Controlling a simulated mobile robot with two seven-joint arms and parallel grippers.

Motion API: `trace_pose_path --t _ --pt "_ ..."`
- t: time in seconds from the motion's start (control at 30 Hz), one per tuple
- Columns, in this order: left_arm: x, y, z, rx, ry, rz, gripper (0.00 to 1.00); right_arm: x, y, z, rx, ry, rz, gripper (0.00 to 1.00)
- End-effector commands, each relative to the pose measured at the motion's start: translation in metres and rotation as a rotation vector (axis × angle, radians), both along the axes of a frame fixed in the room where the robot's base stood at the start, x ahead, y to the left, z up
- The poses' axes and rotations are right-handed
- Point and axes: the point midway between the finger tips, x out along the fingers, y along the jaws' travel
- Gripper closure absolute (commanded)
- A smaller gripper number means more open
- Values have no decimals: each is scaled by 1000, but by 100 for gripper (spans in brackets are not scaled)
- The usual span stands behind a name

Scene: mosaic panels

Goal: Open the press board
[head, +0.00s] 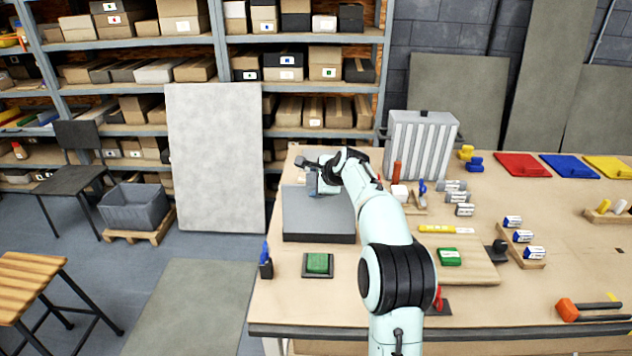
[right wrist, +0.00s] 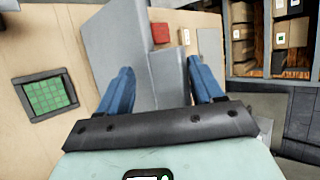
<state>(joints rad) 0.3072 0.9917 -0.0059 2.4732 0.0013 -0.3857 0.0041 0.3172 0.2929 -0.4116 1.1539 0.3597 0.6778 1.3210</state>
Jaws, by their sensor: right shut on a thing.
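The press board (head: 320,218) is a grey slab with a dark front edge, lying on the left part of the workbench. My right gripper (head: 312,184) is at its back part, reaching over it from the right. In the right wrist view the two blue fingers (right wrist: 162,84) stand on either side of a grey part of the press board (right wrist: 165,68), and the jaws are shut on it. The exact grip point is partly hidden by the gripper. In the head view the top looks flat; I cannot tell whether it is raised. My left gripper is not in view.
A green mosaic panel in a dark frame (head: 318,263) lies in front of the board, with a blue-handled tool in a holder (head: 265,262) to its left. A ribbed grey box (head: 421,143) stands behind right. Stands, bottles and coloured trays fill the right side.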

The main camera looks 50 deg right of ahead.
Motion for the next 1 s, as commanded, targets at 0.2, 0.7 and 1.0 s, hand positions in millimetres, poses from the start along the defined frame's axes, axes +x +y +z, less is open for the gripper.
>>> trace_pose_path --t 0.2,0.7,1.0 --pt "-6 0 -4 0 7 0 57 -13 2 -16 21 47 -3 57" --pt "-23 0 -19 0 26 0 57 -80 30 67 2 9 -1 57" --pt "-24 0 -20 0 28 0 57 -97 37 88 -2 2 0 57"
